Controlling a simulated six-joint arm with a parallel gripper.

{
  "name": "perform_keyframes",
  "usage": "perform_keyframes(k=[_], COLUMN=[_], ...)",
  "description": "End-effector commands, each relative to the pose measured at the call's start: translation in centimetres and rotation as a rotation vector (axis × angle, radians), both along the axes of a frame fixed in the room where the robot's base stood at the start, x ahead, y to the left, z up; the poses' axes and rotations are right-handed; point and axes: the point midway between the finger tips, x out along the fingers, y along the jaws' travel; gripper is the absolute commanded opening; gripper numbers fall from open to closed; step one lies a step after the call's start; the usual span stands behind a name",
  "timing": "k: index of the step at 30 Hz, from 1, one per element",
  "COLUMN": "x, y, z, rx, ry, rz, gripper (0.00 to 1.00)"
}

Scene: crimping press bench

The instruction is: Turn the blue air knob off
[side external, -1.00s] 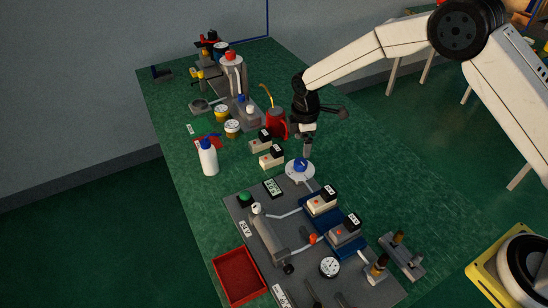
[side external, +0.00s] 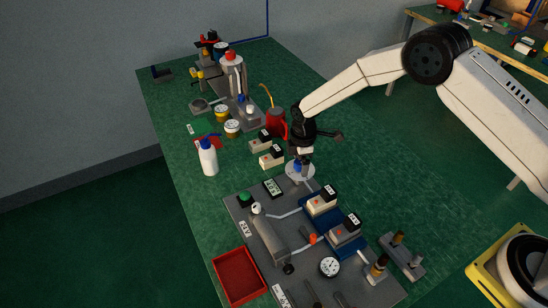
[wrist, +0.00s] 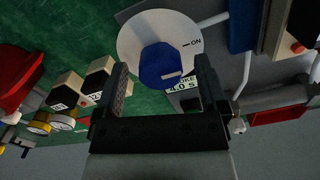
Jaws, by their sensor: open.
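The blue air knob (side external: 297,166) sits on a round white dial plate (side external: 309,172) at the top edge of the grey press panel. In the wrist view the knob (wrist: 162,65) is a blue faceted cap, with a mark reading "ON" on the white dial (wrist: 140,32) to its right. My gripper (wrist: 160,80) is open, with one finger on each side of the knob and a visible gap to each. In the side view my gripper (side external: 302,158) points down over the knob and partly hides it. I cannot tell how deep the fingers reach.
Two cream boxes with black tops (side external: 271,157) and a red can (side external: 277,124) stand just behind the knob. A small display (side external: 273,188), a green button (side external: 245,199) and a grey cylinder (side external: 268,238) are on the panel.

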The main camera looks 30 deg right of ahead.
Motion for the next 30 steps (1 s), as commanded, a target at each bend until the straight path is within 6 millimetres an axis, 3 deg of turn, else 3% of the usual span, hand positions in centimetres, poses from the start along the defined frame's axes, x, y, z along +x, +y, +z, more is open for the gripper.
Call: perform_keyframes(k=[8, 15, 17, 30], x=[0.00, 0.00, 0.00, 0.02], y=[0.00, 0.00, 0.00, 0.01], z=[-0.11, -0.09, -0.09, -0.06], rx=[0.000, 0.000, 0.000, 0.000], ry=[0.000, 0.000, 0.000, -0.001], rz=[0.000, 0.000, 0.000, -0.068], gripper=[0.92, 0.16, 0.00, 0.00])
